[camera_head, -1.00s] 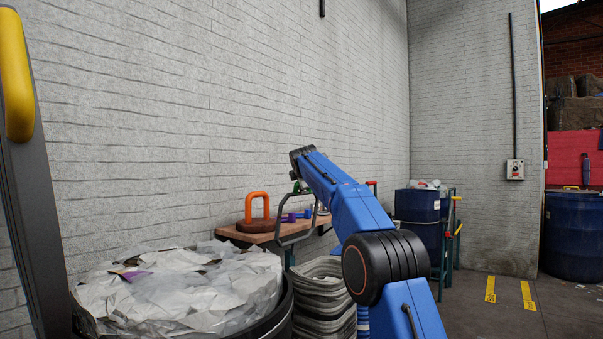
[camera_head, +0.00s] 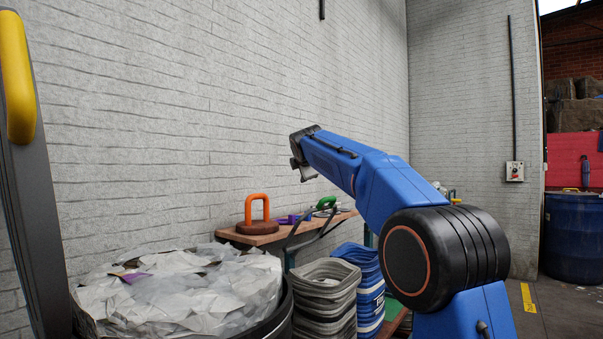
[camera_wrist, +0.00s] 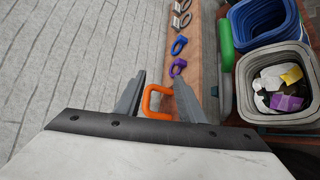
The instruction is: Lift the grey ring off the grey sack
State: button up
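In the wrist view my gripper (camera_wrist: 160,78) is open, its two fingers apart with nothing held. The orange ring (camera_wrist: 148,92) shows between and below them. Farther along the shelf lie a purple ring (camera_wrist: 177,67), a blue ring (camera_wrist: 180,45) and two greyish ones, a nearer one (camera_wrist: 181,20) and a farther one (camera_wrist: 184,5). I cannot tell which grey piece is ring or sack. In the head view my gripper (camera_head: 302,172) hangs above the shelf, clear of the pieces. The orange ring (camera_head: 257,207) stands on a brown round base (camera_head: 257,228). The grey pieces are not clear there.
A wooden shelf (camera_head: 275,237) runs along the brick wall. Stacked grey crates (camera_head: 327,290) and blue crates (camera_head: 366,262) stand in front of it, beside a cart with a green handle (camera_wrist: 225,45). A bin of crumpled paper (camera_head: 180,290) is at the front left.

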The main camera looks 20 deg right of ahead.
jog(key=shift+s, duration=0.3)
